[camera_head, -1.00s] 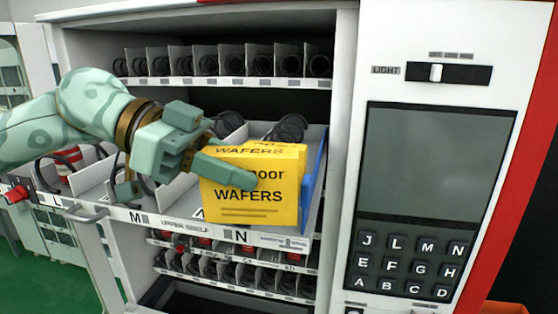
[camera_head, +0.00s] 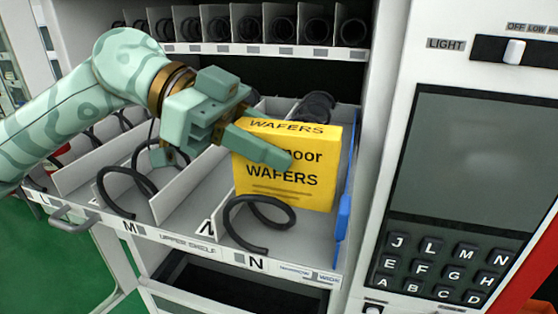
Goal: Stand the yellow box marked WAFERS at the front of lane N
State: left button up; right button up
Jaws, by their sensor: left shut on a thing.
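The yellow box marked WAFERS (camera_head: 284,172) is upright, its printed face toward me, in the pulled-out upper shelf tray. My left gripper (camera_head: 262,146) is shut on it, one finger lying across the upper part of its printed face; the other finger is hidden. Lane N, with its label (camera_head: 257,264) on the front rail, is the rightmost lane. A dark coil (camera_head: 256,222) stands at the front of lane N, in front of the box and partly overlapping its lower left. Whether the box's bottom touches the lane floor cannot be told. My right gripper is not in view.
A blue strip (camera_head: 343,215) borders lane N on the right. A white divider (camera_head: 190,183) separates it from lane M with its own coil (camera_head: 125,192). An upper row of coils (camera_head: 270,28) hangs behind. The keypad panel (camera_head: 445,265) is at the right.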

aim_at(273, 181)
pick_arm(q)
jog(key=f, duration=0.1)
jog(key=f+p, duration=0.1)
jog(key=f, duration=0.2)
jog(key=shift+w+d, duration=0.1)
jog(key=shift+w, duration=0.2)
jog(key=shift+f, duration=0.2)
jog(key=shift+s, duration=0.15)
jog(key=shift+f, duration=0.6)
jog(key=o, duration=1)
jog(key=shift+r, duration=0.1)
